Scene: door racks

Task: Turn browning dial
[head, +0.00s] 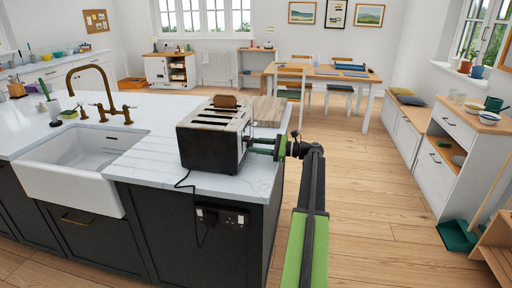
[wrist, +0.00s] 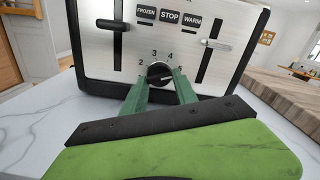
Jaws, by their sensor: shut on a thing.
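The toaster (head: 214,135) stands near the right end of the white counter, with a slice of bread (head: 224,101) in a slot. Its steel front panel fills the wrist view (wrist: 165,50). The browning dial (wrist: 159,73) is a round black knob with a pale pointer, low in the middle of the panel, with numbers around it. My gripper (wrist: 160,84) has its two green fingers on either side of the dial, shut on it. In the head view my gripper (head: 262,143) reaches the toaster's right side; the dial is hidden there.
Buttons marked FROZEN, STOP and WARM (wrist: 170,17) sit above the dial, with a lever (wrist: 111,25) left and another lever (wrist: 215,43) right. A wooden board (head: 268,110) lies behind the toaster. A sink (head: 80,160) is left.

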